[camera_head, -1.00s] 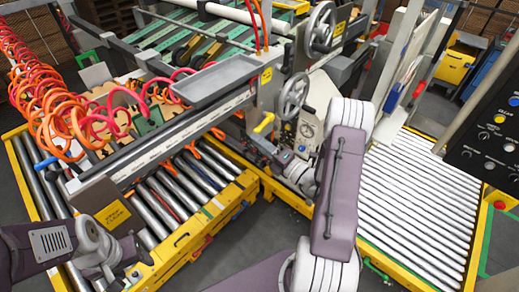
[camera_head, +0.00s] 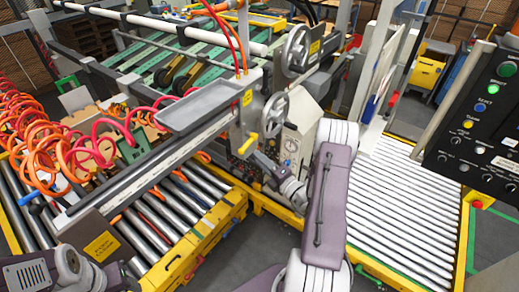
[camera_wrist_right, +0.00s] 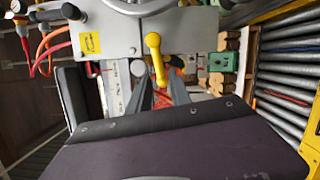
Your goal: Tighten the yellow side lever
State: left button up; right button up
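The yellow side lever (camera_head: 246,146) is on the side of the grey machine head, below and left of a handwheel. In the right wrist view the lever (camera_wrist_right: 155,58) has a rounded knob at the top and its lower end points toward my fingers. My right gripper (camera_wrist_right: 160,92) is open, with its two grey fingers apart just below the lever's lower end. I cannot tell whether they touch it. In the head view the right gripper (camera_head: 255,165) is small beneath the lever. My left gripper (camera_head: 124,276) is at the bottom left, away from the lever, and its fingers are unclear.
Handwheels (camera_head: 275,114) stand beside and above the lever. A grey tray (camera_head: 205,104) and coiled red hoses (camera_head: 90,135) are to the left. Roller conveyors (camera_head: 400,205) lie on both sides. A black control panel (camera_head: 482,120) is at the right.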

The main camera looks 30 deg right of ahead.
jog(key=shift+w+a, duration=0.65)
jog(key=shift+w, duration=2.85)
jog(key=w+d+f+n+t+y+b, duration=0.1)
jog(key=d+f+n+y+b, duration=0.15)
jog(key=n+b, duration=0.8)
jog(key=w+d+f+n+y+b, duration=0.1)
jog(key=d+f+n+y+b, duration=0.15)
jog(key=n+b, duration=0.8)
jog(key=s+d+f+m+b, duration=0.1)
jog(key=s+d+b, duration=0.2)
jog(key=s, duration=0.5)
jog(key=shift+d+f+y+b, duration=0.25)
jog(key=shift+d+y+b, duration=0.05)
jog(key=shift+d, duration=0.2)
